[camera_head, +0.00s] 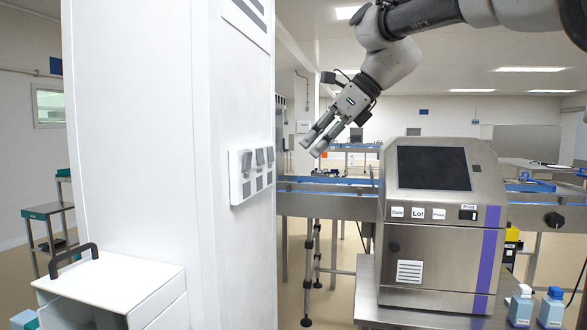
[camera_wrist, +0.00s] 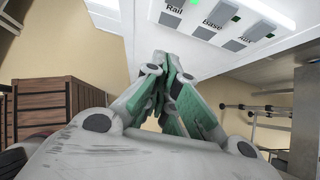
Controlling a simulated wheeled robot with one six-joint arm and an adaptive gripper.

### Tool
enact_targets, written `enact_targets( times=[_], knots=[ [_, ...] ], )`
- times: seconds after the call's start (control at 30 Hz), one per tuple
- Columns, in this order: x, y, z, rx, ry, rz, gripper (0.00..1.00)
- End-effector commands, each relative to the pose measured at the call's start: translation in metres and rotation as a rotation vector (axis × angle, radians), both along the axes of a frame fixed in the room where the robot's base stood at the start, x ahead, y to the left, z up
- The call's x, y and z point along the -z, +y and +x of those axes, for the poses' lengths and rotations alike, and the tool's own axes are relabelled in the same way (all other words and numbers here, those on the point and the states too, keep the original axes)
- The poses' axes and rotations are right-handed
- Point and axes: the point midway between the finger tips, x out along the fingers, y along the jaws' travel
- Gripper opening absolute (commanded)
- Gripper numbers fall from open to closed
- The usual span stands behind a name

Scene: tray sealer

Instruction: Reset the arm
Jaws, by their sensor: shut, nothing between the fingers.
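My gripper (camera_head: 315,146) hangs from my arm at the upper middle of the head view, pointing down and to the left. It is in the air, between the white column and the steel machine. In the wrist view my gripper (camera_wrist: 170,58) shows its fingers together with nothing held between them. Beyond the fingertips is a white switch panel (camera_wrist: 222,22) with labels reading "Rail", "Base" and "Aux". The same panel (camera_head: 252,172) is on the side of the white column in the head view. The fingers appear apart from the panel.
A steel machine (camera_head: 424,257) with a dark screen stands at right on a steel table (camera_head: 368,300), with two bottles (camera_head: 520,306) beside it. A conveyor (camera_head: 330,203) runs behind. A white cabinet (camera_head: 112,287) with a dark handle is at lower left. Wooden crates (camera_wrist: 55,105) show in the wrist view.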

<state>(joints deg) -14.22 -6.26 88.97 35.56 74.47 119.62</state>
Motion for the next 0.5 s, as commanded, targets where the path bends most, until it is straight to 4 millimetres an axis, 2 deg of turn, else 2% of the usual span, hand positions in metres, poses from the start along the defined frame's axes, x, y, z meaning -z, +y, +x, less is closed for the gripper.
enact_targets(
  times=[0.17,0.27,0.33,0.43,0.5],
  knots=[
    [0.003,-0.006,0.007,-0.207,-0.21,-0.087,0.0],
    [0.037,-0.022,0.009,-0.432,-0.37,-0.228,0.0],
    [0.064,-0.04,0.001,-0.618,-0.48,-0.341,0.0],
    [0.099,-0.077,-0.023,-0.895,-0.62,-0.508,0.0],
    [0.124,-0.108,-0.046,-1.104,-0.697,-0.624,0.0]
  ],
)
